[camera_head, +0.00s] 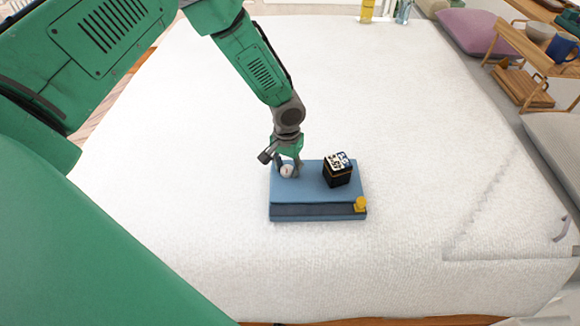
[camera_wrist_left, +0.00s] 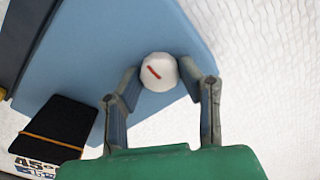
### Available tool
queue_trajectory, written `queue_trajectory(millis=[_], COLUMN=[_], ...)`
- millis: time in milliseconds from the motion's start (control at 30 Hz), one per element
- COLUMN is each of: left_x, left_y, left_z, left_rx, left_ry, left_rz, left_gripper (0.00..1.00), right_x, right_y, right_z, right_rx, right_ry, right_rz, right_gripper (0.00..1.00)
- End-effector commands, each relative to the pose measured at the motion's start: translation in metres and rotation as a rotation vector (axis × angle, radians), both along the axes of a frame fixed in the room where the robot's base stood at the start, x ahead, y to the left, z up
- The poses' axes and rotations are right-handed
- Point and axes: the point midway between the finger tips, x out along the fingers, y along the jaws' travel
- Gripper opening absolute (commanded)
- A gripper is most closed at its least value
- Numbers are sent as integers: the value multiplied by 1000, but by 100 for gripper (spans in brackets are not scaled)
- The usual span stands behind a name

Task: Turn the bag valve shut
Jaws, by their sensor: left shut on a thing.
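A flat blue bag (camera_head: 312,188) lies on the white bed cover, and its blue top also fills much of the left wrist view (camera_wrist_left: 100,50). A small round white valve knob (camera_wrist_left: 158,72) with a red line sits on it; in the head view the knob (camera_head: 287,171) is at the bag's far left. The red line runs slantwise in the left wrist view. My left gripper (camera_head: 289,169) reaches down from above and is shut on the knob, a finger on either side. My right gripper is not in view.
A black box (camera_head: 337,174) with white lettering stands on the bag, right of the knob. A yellow piece (camera_head: 360,204) sits at the bag's front right corner. The white cover (camera_head: 420,150) around the bag is clear. A wooden rack with a blue mug (camera_head: 561,46) stands far right.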

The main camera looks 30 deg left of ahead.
Motion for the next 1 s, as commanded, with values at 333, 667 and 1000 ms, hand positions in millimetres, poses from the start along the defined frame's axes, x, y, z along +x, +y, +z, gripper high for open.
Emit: queue_trajectory(millis=[333, 667, 1000], left_x=[-1, 0, -1], left_y=[-3, -2, -3], left_z=[-1, -1, 2], left_rx=[-12, -11, -10], left_ry=[0, -1, -1], left_rz=[-188, -188, -187], left_gripper=[4, 53, 53], right_x=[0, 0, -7], right_y=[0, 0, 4], right_z=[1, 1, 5], right_rx=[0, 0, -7], right_ry=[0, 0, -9], right_rz=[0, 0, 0], right_gripper=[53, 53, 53])
